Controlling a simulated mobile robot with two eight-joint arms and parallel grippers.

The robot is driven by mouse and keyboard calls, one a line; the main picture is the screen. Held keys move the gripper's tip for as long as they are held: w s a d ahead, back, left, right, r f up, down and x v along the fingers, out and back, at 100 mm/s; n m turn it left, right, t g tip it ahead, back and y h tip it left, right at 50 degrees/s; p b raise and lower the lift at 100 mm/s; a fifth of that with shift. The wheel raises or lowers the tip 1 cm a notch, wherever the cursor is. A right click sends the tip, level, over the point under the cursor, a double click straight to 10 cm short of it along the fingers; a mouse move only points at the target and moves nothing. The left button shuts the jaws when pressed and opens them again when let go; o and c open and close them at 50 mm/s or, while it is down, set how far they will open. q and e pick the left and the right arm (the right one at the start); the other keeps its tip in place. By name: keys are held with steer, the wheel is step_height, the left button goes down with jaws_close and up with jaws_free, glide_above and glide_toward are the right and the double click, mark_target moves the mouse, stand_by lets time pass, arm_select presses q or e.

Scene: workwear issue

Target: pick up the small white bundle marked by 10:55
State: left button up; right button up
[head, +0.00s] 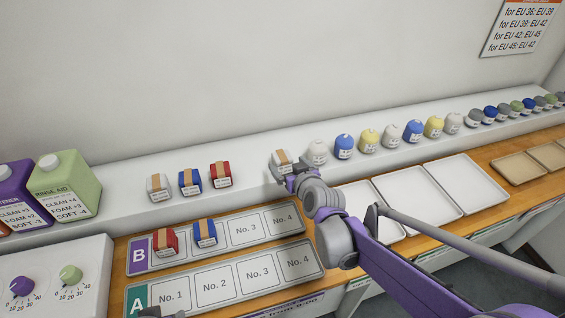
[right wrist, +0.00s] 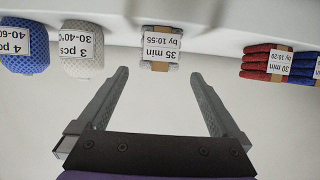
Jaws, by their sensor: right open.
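The small white bundle (head: 282,157) has a tan band and stands on the white ledge. In the right wrist view this bundle (right wrist: 160,48) shows its label upside down, "35 min by 10:55". My right gripper (right wrist: 159,76) is open, its two fingers apart, with nothing between them. The bundle lies just beyond the fingertips, roughly centred on the gap. In the head view my right gripper (head: 287,172) is close in front of the bundle and covers its lower part. My left gripper cannot be made out; only a grey piece of me shows at the bottom edge.
Another white bundle (head: 158,187), a blue one (head: 190,182) and a red one (head: 221,175) stand left on the ledge. A white mesh bag (head: 318,152) is close right of the target. Red and blue bundles lie on tray B (head: 283,232); tray A (head: 311,272) is empty.

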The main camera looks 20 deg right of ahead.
mark_target(283, 158)
steer(key=shift+x, duration=3.2)
steer(key=shift+r, duration=0.2)
steer(key=c, duration=1.4)
steer(key=shift+r, duration=0.1)
